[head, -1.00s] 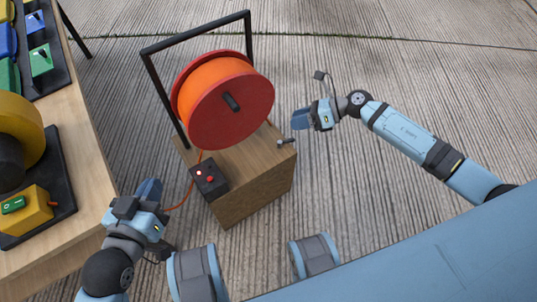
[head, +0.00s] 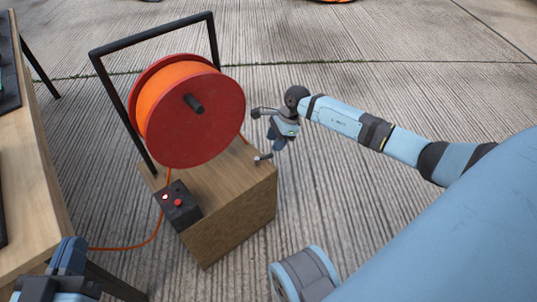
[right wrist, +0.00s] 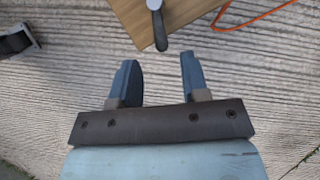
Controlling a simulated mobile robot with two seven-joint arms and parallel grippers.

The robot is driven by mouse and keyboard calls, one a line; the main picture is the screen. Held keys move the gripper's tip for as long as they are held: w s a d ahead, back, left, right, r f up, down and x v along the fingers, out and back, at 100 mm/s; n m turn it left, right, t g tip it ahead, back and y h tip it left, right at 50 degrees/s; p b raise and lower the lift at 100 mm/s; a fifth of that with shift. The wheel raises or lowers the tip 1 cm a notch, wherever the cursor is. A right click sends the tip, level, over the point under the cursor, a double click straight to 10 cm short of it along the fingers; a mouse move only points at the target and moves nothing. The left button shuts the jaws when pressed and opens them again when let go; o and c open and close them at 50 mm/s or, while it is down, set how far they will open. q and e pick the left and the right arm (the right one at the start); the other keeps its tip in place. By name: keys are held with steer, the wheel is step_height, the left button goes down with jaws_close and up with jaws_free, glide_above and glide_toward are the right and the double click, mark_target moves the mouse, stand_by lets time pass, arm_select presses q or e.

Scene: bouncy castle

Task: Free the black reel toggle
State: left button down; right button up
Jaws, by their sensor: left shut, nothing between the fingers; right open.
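A small dark toggle lever (head: 263,158) sticks out at the right edge of the wooden box (head: 228,215) under the red and orange reel (head: 195,128). In the right wrist view the lever (right wrist: 158,28) shows a grey top and a darker shaft, just ahead of the fingertips and between their lines. My right gripper (head: 276,147) points down beside the lever, open and empty; its fingers (right wrist: 157,60) show apart. Whether it touches the lever is unclear, but a gap shows in the wrist view. My left gripper (head: 68,248) is shut and empty at the lower left, far from the lever.
A black frame (head: 118,105) rises around the reel. A black control box (head: 177,205) with a lit lamp and red knob sits on the wooden box's near left side. An orange cable (head: 125,247) runs to the left, by a wooden table (head: 30,190).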

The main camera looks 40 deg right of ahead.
mark_target(268, 155)
steer(key=b+x, duration=0.1)
steer(key=x, duration=0.3)
steer(key=shift+a+f+b, duration=0.15)
steer(key=shift+f+b, duration=0.15)
steer(key=shift+f, duration=0.1)
steer(key=shift+w+a+f, duration=0.1)
steer(key=shift+a+f, duration=0.15)
steer(key=shift+f, duration=0.25)
arm_select(q)
steer(key=shift+w+a+r+m+t+h, duration=0.3)
steer(key=shift+w+m+t, duration=0.2)
steer(key=shift+m, duration=0.4)
arm_select(e)
jaws_close()
